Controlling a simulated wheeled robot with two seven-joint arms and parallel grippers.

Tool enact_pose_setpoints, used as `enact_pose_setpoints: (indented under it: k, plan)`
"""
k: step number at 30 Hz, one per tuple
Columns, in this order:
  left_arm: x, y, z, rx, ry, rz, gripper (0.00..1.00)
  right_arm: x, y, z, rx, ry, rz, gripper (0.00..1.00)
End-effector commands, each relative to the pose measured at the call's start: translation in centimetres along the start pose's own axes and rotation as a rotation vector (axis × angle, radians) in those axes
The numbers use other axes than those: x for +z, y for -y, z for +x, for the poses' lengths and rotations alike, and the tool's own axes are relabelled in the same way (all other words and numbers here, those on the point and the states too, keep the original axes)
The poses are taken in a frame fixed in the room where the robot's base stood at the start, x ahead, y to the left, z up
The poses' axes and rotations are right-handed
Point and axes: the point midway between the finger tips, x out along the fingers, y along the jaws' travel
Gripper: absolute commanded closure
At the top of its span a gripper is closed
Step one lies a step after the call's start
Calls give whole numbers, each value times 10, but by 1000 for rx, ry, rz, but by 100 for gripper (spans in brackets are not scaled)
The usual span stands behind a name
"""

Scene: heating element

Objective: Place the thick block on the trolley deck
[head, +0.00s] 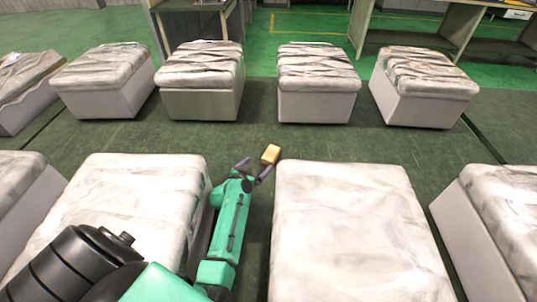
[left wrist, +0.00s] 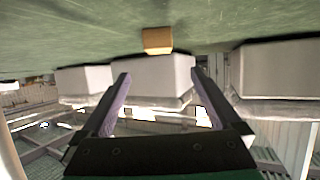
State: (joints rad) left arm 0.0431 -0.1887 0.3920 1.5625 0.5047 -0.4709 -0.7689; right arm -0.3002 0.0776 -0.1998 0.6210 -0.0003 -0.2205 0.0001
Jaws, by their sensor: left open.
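The thick block (head: 271,154) is a small tan block on the dark green floor, in the aisle beyond the gap between two large covered boxes. In the left wrist view the block (left wrist: 157,40) shows beyond the fingertips, near the picture's top. My left gripper (head: 258,165) is open, its purple fingers spread and pointing toward the block. In the left wrist view the gripper (left wrist: 160,74) has nothing between its fingers, and the block appears apart from them. My right gripper is not in view. I cannot pick out a trolley deck in either view.
Large covered boxes stand close on both sides of my left arm, at left (head: 140,190) and right (head: 350,215). A row of smaller covered boxes (head: 318,80) stands across the aisle. The dark green floor (head: 180,140) between the rows is clear. Benches (head: 440,45) stand farther back.

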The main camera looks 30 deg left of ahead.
Motion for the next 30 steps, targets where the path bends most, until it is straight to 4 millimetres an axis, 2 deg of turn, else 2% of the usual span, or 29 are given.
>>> enact_pose_setpoints:
  k: [2,9,14,21,29,30]
  plan:
    - [2,-2,8,7,-1,-2,3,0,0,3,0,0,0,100]
    - [3,-1,57,4,-2,-2,3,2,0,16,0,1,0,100]
    - [3,-1,75,3,-2,-1,3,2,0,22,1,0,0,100]
    - [4,-1,115,4,-2,-2,3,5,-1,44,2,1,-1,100]
    - [0,-1,119,2,-1,-2,3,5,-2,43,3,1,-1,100]
    - [0,-1,119,2,-1,-2,10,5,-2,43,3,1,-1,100]
